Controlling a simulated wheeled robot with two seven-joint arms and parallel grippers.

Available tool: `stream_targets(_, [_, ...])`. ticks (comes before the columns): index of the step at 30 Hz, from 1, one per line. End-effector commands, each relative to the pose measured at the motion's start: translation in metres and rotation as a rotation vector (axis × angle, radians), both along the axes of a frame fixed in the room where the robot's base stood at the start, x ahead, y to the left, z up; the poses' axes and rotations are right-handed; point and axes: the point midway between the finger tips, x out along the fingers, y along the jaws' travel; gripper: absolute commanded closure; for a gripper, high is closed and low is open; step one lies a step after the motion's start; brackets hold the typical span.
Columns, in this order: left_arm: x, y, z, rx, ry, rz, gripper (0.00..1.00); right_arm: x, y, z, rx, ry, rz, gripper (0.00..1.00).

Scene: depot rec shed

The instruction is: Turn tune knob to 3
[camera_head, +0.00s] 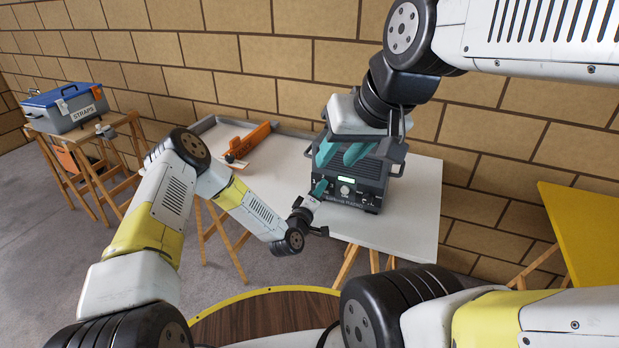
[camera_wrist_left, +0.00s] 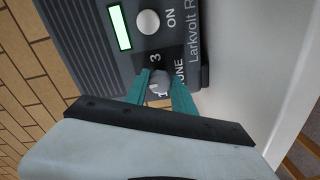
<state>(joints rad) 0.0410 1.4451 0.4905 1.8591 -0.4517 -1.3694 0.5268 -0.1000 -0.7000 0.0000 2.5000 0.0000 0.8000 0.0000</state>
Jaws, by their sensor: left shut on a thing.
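The dark grey radio (camera_head: 370,172) stands upright on the white table, its lit green display facing me. In the left wrist view, its tune knob (camera_wrist_left: 159,84) is a small grey knob between the printed "3" and the word TUNE; its pointer is too small to read. My left gripper (camera_head: 319,189) is at the lower left of the radio's front. In the left wrist view its teal fingers (camera_wrist_left: 160,93) are shut on the tune knob, one on each side. My right gripper (camera_head: 341,153) hangs in front of the radio's upper part, with its teal fingers apart and nothing visible between them.
A white ON knob (camera_wrist_left: 148,22) sits beside the display. The white table (camera_head: 408,225) also bears an orange tool (camera_head: 250,140) at the back left. A blue-lidded STRAPS box (camera_head: 72,108) stands far left. A yellow panel (camera_head: 590,235) is at the right.

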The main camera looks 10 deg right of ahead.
Motion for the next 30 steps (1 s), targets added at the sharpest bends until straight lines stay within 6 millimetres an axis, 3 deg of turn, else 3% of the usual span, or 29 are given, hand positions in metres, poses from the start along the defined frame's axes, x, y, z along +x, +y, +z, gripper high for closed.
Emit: stream_targets(30, [-0.0002,0.0011,-0.0026,0.801,-0.538,-0.003,1.0,0.0,0.0,0.0,0.0,0.0,0.0,0.64])
